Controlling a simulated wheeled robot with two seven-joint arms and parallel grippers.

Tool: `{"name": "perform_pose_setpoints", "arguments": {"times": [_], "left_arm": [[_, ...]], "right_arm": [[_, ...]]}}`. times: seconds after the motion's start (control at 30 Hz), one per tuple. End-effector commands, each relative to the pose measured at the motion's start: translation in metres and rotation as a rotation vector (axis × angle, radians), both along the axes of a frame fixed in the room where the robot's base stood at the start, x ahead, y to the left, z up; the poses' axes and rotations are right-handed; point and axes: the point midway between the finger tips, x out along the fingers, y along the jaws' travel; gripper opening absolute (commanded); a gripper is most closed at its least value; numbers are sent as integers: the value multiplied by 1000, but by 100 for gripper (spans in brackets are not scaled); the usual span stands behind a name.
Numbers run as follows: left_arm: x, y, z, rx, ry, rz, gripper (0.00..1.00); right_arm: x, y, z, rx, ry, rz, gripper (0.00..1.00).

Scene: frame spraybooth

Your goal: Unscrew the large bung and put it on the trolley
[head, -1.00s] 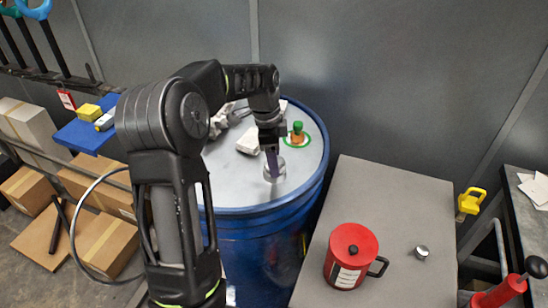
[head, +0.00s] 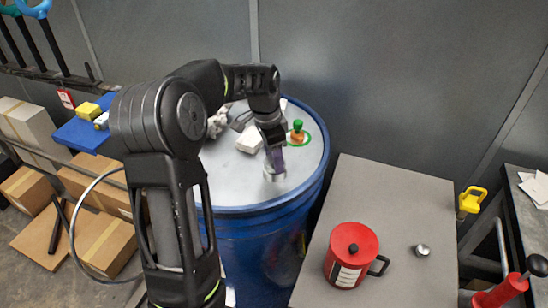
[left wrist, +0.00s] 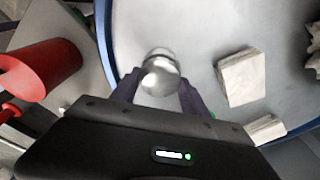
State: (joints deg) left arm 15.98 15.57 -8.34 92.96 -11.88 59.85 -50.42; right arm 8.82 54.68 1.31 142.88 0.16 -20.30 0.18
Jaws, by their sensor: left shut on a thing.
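The large bung (head: 274,175) is a round silver metal piece at the front right of the blue drum's grey lid (head: 235,185). My left gripper (head: 274,163) reaches down from above and is shut on the bung. In the left wrist view the bung (left wrist: 160,73) sits between the two purple-grey fingertips (left wrist: 158,88). I cannot tell whether it is still seated in the lid. The trolley (head: 390,200) is a flat grey top to the right of the drum. My right gripper is not in view.
The trolley's back half is clear. On the lid are a green-and-orange fitting (head: 297,133), a white block (head: 249,140) and crumpled rags (head: 219,122). Cardboard boxes (head: 105,243) are at left.

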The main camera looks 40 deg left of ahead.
Motion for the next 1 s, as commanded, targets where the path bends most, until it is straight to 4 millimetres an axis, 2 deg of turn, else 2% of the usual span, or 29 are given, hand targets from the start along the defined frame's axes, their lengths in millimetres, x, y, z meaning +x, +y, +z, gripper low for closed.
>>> {"name": "perform_pose_setpoints", "arguments": {"times": [0.37,0.7,1.0], "left_arm": [[0,0,0,1,1,53,21],[0,-1,0,1,1,402,21],[-1,0,0,1,1,443,21]], "right_arm": [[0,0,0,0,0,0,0],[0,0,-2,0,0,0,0],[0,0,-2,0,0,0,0]]}}
